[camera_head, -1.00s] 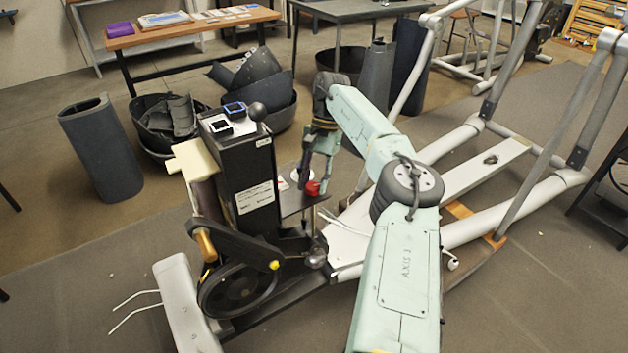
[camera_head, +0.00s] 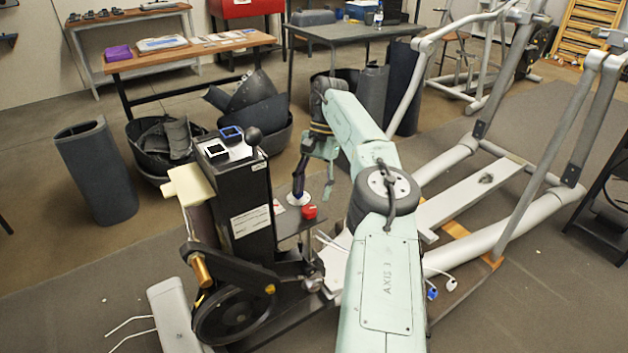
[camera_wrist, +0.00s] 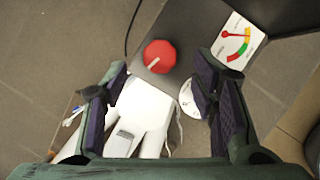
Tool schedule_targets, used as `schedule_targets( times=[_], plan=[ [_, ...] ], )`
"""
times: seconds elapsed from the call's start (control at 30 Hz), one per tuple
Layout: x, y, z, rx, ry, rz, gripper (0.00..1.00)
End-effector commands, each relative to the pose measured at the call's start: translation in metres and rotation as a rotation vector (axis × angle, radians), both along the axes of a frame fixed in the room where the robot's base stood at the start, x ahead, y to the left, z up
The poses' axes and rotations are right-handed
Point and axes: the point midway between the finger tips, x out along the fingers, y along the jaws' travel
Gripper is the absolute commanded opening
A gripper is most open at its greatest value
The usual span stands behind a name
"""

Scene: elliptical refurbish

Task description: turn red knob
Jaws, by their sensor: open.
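The red knob (camera_head: 309,212) sits on a small dark plate (camera_head: 286,227) beside the black machine housing. In the wrist view the red knob (camera_wrist: 159,56) shows a pale pointer line and lies beyond the fingertips, between their lines. My gripper (camera_head: 313,192) is above and close to the plate, with its fingers apart.
A dial card (camera_wrist: 238,42) with a red pointer and coloured scale lies right of the knob. A white round piece (camera_wrist: 190,98) is near the right finger. The black housing (camera_head: 244,205) stands left of the plate. Machine rails (camera_head: 480,240) run at right.

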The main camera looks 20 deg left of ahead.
Motion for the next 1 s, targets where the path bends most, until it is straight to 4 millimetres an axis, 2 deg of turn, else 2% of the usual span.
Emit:
schedule_targets(
  times=[0.03, 0.4, 1.0],
  plan=[
    [0.003, 0.001, 0.009, 0.001, -0.001, -0.002, 0.53],
    [0.011, -0.001, 0.026, 0.000, -0.001, 0.000, 0.53],
    [0.011, -0.002, 0.028, 0.000, 0.000, 0.000, 0.53]
  ],
)
